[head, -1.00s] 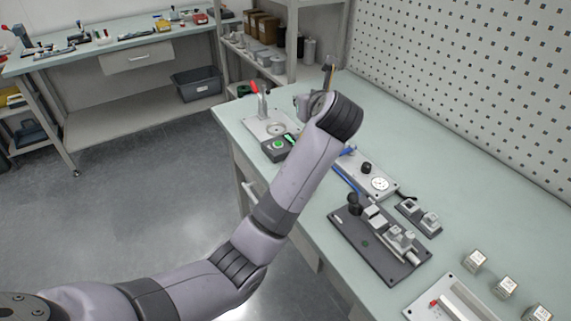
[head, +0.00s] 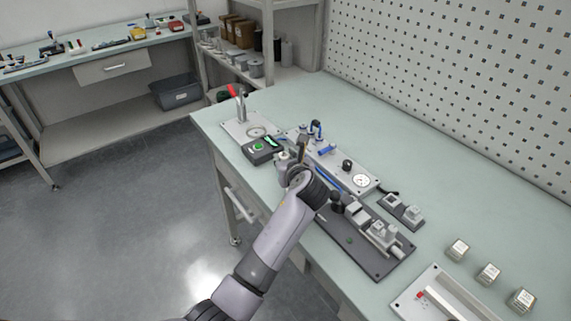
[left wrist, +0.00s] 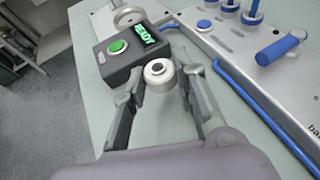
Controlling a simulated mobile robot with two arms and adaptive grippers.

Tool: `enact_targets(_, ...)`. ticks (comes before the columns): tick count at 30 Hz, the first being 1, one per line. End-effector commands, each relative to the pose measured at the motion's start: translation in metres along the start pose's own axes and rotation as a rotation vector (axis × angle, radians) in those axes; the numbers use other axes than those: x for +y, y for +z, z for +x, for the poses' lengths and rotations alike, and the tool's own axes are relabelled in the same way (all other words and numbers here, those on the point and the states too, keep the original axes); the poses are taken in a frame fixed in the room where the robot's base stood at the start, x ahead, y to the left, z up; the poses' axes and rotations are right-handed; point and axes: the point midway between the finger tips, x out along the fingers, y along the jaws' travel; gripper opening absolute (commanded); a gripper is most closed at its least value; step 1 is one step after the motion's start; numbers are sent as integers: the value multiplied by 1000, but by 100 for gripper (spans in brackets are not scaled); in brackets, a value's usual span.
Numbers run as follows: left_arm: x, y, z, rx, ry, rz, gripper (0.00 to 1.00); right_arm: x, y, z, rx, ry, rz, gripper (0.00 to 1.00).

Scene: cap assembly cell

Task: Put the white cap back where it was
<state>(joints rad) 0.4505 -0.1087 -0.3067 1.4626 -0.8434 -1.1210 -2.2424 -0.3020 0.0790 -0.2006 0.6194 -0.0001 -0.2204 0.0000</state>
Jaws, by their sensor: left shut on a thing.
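The white cap (left wrist: 157,72) is a small round piece with a raised ring on top. It sits between the fingertips of my left gripper (left wrist: 162,84) in the left wrist view. The gripper is shut on it and holds it over the bench, beside the dark box with a green button (left wrist: 117,47). In the head view, my left gripper (head: 287,157) is near the bench's front edge, just right of that box (head: 262,150); the cap is small and partly hidden there. My right gripper does not show.
A grey panel with blue tubes and a gauge (head: 361,180) lies to the right of the gripper. A dark fixture plate (head: 350,240) lies nearer. A plate with a red-handled clamp (head: 236,129) stands behind the box. The bench (head: 440,165) is clear toward the pegboard.

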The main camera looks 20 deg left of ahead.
Motion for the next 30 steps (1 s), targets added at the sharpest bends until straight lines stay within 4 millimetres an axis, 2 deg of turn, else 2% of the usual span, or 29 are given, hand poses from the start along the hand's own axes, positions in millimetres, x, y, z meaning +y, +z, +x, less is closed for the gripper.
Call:
enact_targets(1, 0, -10, 4, 3, 1, 3, 19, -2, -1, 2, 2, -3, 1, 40)
enact_targets(3, 0, -16, 6, 2, -1, 1, 19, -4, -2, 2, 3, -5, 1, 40)
enact_targets(12, 0, -17, 7, 0, -1, 1, 19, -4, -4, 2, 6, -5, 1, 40)
enact_targets(26, 1, -31, 12, 5, 2, 2, 19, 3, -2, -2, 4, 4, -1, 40)
enact_targets(27, 1, -31, 12, 7, 2, 3, 28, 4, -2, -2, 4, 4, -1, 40)
enact_targets(30, 1, -33, 12, 10, 2, 3, 35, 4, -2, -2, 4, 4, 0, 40)
